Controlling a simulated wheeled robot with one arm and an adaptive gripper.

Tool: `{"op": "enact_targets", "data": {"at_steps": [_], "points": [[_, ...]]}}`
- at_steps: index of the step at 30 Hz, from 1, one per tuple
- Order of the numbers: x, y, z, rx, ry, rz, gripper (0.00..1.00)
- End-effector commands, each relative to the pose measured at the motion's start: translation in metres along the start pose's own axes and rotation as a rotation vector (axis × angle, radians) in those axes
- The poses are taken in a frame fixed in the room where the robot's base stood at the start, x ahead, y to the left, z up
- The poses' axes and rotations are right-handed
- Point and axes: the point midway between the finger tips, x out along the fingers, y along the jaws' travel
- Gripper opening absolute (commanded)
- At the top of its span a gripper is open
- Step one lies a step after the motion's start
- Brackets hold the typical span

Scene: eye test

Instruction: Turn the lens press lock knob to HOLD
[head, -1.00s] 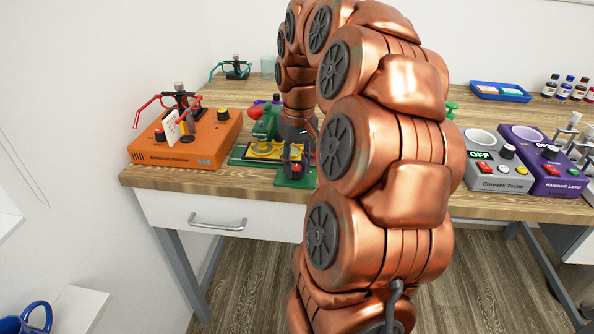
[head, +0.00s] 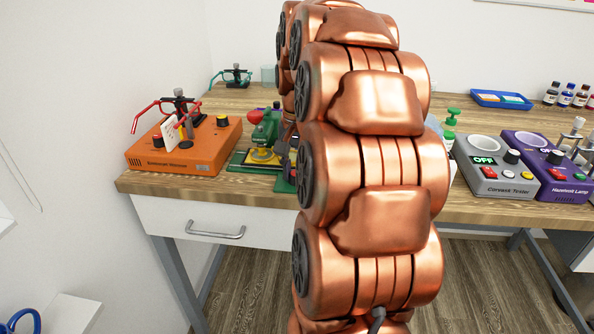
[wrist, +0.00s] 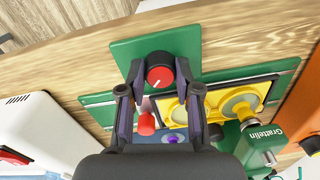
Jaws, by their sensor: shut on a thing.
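The lens press is green with a yellow plate and stands on the bench in the head view (head: 266,130); it also shows in the wrist view (wrist: 262,142), marked "Gratelin". Its lock knob (wrist: 160,70), red-topped with a black rim, sits on a green tab of the base. A white pointer line on it points to the lower left in the wrist view. I can read no HOLD mark. My gripper (wrist: 160,74) has its two fingers on either side of the knob, shut on it. In the head view my arm hides the knob and most of the gripper.
An orange device (head: 190,152) with glasses frames stands left of the press. A grey tester (head: 497,178) and a purple lamp unit (head: 560,178) stand at right. A white device (wrist: 35,135) is left of the gripper in the wrist view. The bench's front edge is close.

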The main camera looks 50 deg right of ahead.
Motion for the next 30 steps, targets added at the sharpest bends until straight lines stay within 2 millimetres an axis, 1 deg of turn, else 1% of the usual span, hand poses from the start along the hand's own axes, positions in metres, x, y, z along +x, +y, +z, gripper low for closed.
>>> {"op": "enact_targets", "data": {"at_steps": [6, 18, 19, 21, 22, 30], "points": [[-0.0001, -0.0011, 0.0005, 0.036, 0.0, -0.002, 0.0], [-0.0002, -0.0012, 0.0006, 0.04, 0.001, -0.002, 0.0], [-0.0001, -0.0012, 0.0005, 0.04, 0.001, -0.002, 0.35], [-0.0001, -0.001, 0.0005, 0.04, 0.001, -0.002, 0.42], [-0.0001, -0.0009, 0.0004, 0.04, 0.001, -0.002, 0.44], [-0.0003, -0.0004, 0.0001, 0.04, 0.001, -0.001, 0.44]]}}
